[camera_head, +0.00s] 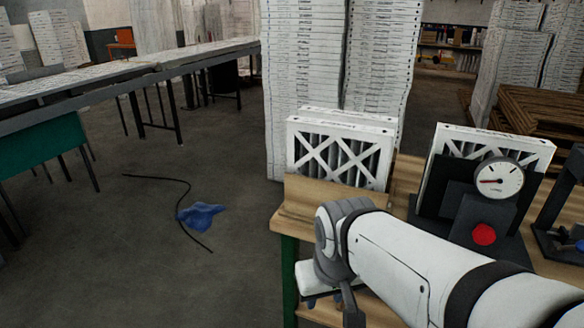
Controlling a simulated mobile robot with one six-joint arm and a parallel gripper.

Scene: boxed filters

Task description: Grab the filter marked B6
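Boxed filters with white frames and crossed fronts (340,155) stand upright, one behind another, on the wooden bench (405,178). Another white-framed filter (495,145) stands farther right on the bench, behind a black device with a dial. No B6 mark is readable on any of them. My white arm (430,260) reaches in from the lower right, and its grey joint bends down in front of the bench.
Tall stacks of white filters (300,75) stand behind the bench. The gauge device (498,178) with a red button (484,235) sits near my arm. A blue cloth (202,215) and a black cable lie on the otherwise open floor at left. Wooden pallets (540,115) are at right.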

